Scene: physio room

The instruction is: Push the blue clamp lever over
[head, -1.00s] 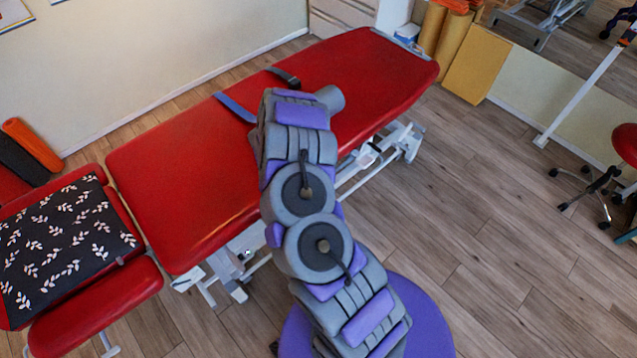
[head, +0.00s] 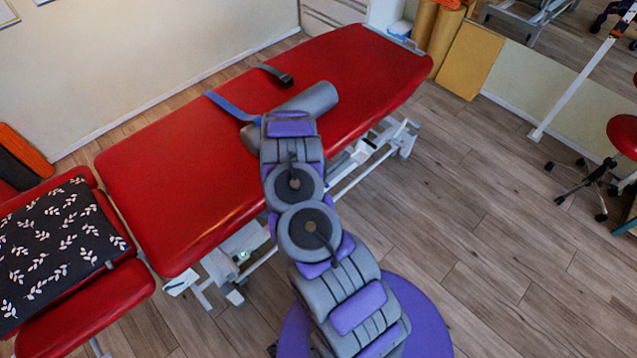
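I cannot make out a blue clamp lever for certain. A flat blue strip (head: 231,106), which looks like a strap, lies across the red treatment table (head: 185,165) beside a grey roll (head: 318,97). My arm reaches up from the bottom of the head view, over the table's near long edge. Its visible far end is just below the grey roll and covers part of it. My gripper does not show; the arm's own links seem to hide it.
A black strap with a buckle (head: 285,79) lies behind the roll. A patterned black cushion (head: 60,240) lies on a red seat at left. Orange rolls (head: 22,147) are by the wall. A red stool (head: 622,135) stands at right. The wooden floor (head: 490,210) between is clear.

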